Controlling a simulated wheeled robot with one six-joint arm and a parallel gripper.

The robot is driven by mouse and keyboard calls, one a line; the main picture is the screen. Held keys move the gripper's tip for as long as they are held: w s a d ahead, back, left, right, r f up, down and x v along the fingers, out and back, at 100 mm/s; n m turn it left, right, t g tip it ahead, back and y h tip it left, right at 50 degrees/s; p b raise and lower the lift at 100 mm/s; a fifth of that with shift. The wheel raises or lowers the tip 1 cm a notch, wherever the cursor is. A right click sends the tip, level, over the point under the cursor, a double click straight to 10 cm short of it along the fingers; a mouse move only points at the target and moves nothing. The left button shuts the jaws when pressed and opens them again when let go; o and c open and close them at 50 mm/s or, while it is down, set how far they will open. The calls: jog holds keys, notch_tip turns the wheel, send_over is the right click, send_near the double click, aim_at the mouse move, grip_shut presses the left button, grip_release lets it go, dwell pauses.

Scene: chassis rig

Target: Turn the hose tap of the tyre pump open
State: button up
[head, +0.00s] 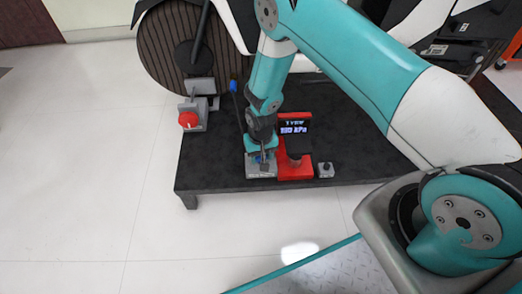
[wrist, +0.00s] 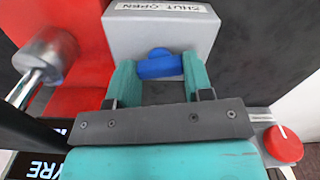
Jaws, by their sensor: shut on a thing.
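The hose tap is a grey block (wrist: 160,35) with a blue handle (wrist: 158,66) and a label reading SHUT and OPEN, upside down in the wrist view. The handle lies roughly crosswise between the two teal fingers of my gripper (wrist: 160,78), which is shut on it. In the head view my gripper (head: 262,158) points down over the grey tap block (head: 262,173), and the handle is mostly hidden. The red tyre pump (head: 295,172) stands directly right of the block, with a lit display (head: 294,128) that seems to read 180 kPa.
A dark platform (head: 225,170) carries all this. A grey fixture with a red knob (head: 188,119) stands at its left edge, near a large ribbed wheel (head: 160,50). A small grey part (head: 326,170) sits right of the pump.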

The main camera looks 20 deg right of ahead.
jog(key=shift+w+r+m+p, duration=0.1)
jog(key=shift+m+p, duration=0.45)
jog(key=shift+m, duration=0.55)
jog(key=shift+d, duration=0.1)
jog(key=o, duration=0.9)
notch_tip(320, 180, up, 17)
jog(key=p, duration=0.6)
jog(key=shift+r+p, duration=0.15)
jog(key=shift+p, duration=0.25)
